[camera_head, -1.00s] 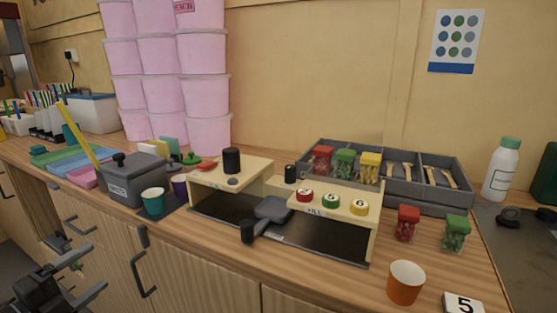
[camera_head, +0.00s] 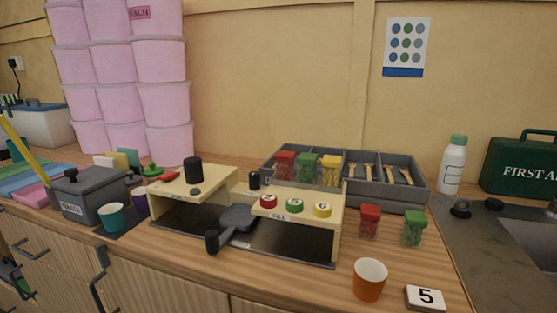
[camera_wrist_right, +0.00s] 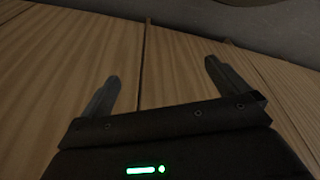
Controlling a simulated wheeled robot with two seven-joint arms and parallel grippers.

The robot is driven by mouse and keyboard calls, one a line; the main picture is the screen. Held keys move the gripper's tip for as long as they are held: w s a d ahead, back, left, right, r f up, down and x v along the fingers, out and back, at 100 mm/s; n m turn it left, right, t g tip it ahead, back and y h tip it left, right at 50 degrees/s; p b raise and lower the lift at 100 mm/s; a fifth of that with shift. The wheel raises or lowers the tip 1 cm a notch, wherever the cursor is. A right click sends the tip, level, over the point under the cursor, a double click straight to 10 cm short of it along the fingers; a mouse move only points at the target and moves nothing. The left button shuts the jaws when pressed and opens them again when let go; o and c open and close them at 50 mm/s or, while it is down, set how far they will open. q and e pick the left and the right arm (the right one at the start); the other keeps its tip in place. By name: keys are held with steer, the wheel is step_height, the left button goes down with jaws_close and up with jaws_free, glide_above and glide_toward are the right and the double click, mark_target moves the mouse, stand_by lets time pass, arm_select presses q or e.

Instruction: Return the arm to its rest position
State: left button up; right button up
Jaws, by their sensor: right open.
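My right gripper (camera_wrist_right: 160,70) shows only in the right wrist view. Its two fingers are wide apart with nothing between them, in front of plain wooden boards (camera_wrist_right: 60,60). In the head view, a dark part of what seems to be my left gripper (camera_head: 15,276) shows at the lower left edge, low beside the cabinet front. Its jaws cannot be made out. No gripper is over the counter.
On the counter stand a wooden stand (camera_head: 290,213) with a dark scoop (camera_head: 237,218), an orange cup (camera_head: 369,280), a grey divided tray (camera_head: 402,196), small red-lidded (camera_head: 369,221) and green-lidded (camera_head: 413,229) jars, a number 5 card (camera_head: 426,297) and stacked pink tubs (camera_head: 160,60).

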arm_select(q)
steer(key=s+f+g+p, duration=0.1)
steer(key=s+f+p, duration=0.4)
steer(key=f+p, duration=0.4)
arm_select(e)
steer(key=s+d+f+g, duration=0.1)
steer(key=s+f, duration=0.4)
steer(key=f, duration=0.5)
arm_select(q)
steer(key=s+a+f+p, duration=0.1)
steer(key=s+f+p, duration=0.1)
steer(key=s, duration=0.4)
steer(key=s+a+f+p, duration=0.1)
steer(key=s+f+p, duration=0.2)
steer(key=s, duration=0.4)
steer(key=shift+s+a+m+g+p, duration=0.3)
steer(key=shift+a+g+p, duration=0.1)
steer(key=shift+p, duration=0.25)
arm_select(e)
steer(key=s+d+f, duration=0.2)
steer(key=s, duration=0.5)
steer(key=s+d+f, duration=0.1)
steer(key=s+f, duration=0.1)
steer(key=s, duration=0.5)
steer(key=shift+d+n+g, duration=0.3)
steer(key=shift+d+g, duration=0.05)
steer(key=shift+g, duration=0.05)
steer(key=shift+f, duration=0.1)
